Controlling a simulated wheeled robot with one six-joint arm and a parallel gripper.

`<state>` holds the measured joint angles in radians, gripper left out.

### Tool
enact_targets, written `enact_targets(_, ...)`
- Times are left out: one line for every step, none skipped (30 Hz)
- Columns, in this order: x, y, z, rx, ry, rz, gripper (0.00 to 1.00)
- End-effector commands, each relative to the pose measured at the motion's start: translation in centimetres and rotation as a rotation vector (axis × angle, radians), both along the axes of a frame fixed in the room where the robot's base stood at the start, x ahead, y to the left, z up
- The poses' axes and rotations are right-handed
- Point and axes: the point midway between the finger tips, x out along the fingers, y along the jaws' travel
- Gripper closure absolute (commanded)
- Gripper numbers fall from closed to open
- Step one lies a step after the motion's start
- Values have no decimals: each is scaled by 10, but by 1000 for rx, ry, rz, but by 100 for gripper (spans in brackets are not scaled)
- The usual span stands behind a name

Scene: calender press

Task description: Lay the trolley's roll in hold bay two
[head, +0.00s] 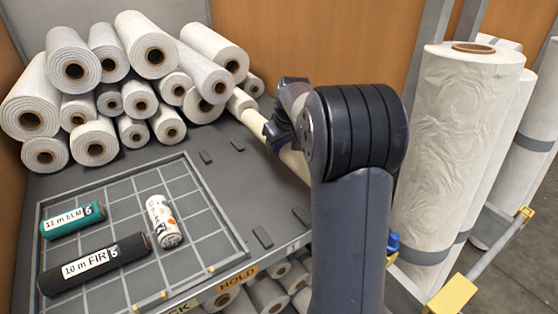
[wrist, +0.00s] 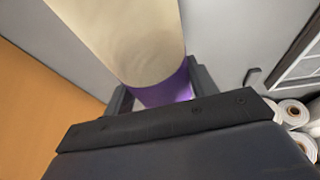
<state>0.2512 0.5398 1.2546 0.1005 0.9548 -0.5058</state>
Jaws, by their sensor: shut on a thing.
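My gripper (head: 277,138) is shut around a cream roll (head: 294,162) with a purple band. In the wrist view, the cream roll (wrist: 130,35) and its purple band (wrist: 166,88) sit between the fingers. In the head view the roll slants over the grey deck (head: 220,180), and its near end is hidden behind my arm. I cannot tell whether it touches the deck. An orange HOLD label (head: 237,278) is on the deck's front edge.
Many white rolls (head: 97,141) are stacked at the back left. A gridded tray (head: 110,197) holds a teal roll (head: 73,219), a black roll (head: 95,265) and a white labelled roll (head: 163,221). Tall wrapped rolls (head: 450,150) stand at right by a yellow-cornered frame (head: 452,294).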

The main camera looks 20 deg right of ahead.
Motion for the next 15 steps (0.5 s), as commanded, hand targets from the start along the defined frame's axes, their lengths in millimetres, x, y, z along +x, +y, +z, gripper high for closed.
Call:
enact_targets(0,0,-7,0,-1,0,81)
enact_targets(0,0,-11,0,-1,0,81)
enact_targets(0,0,-16,0,-1,0,81)
enact_targets(0,0,-18,-1,-2,0,81)
enact_targets(1,0,-20,0,-3,0,81)
enact_targets(0,0,-23,0,-2,0,81)
enact_targets(0,0,-27,0,-1,0,81)
enact_targets(0,0,-31,0,-1,0,81)
enact_targets(0,0,-37,0,0,-1,81)
enact_targets(0,0,-41,1,-1,-1,81)
enact_targets(0,0,-45,1,-1,-1,81)
enact_targets(0,0,-51,0,0,-1,81)
enact_targets(0,0,-54,1,-1,-1,81)
enact_targets(0,0,-56,0,-2,-1,81)
enact_targets(0,0,-58,0,-2,-1,81)
